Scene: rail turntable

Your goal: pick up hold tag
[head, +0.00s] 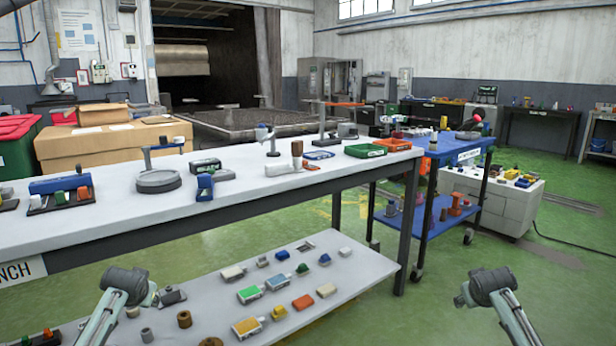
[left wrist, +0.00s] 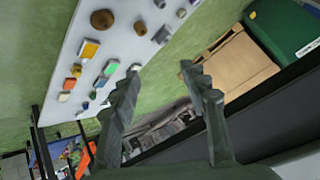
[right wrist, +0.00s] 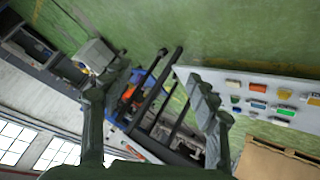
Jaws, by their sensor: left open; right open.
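Several small tag-like pieces lie on the lower shelf (head: 215,318) of the bench, among them a yellow one (head: 246,328), a green one (head: 250,294) and a blue one (head: 277,283). I cannot tell which piece is the hold tag, as no lettering is legible. The yellow piece also shows in the left wrist view (left wrist: 90,48). My left gripper (left wrist: 160,70) is open and empty, with the shelf beyond its fingers. My right gripper (right wrist: 152,75) is open and empty, apart from the shelf pieces. In the head view both arms stand at the bottom, in front of the bench.
The white bench top (head: 110,206) above the shelf carries stands, fixtures and green and orange trays (head: 392,144). A blue cart (head: 447,155) stands at the right. Cardboard boxes (head: 110,146) are behind the bench. The green floor (head: 420,315) at the front right is clear.

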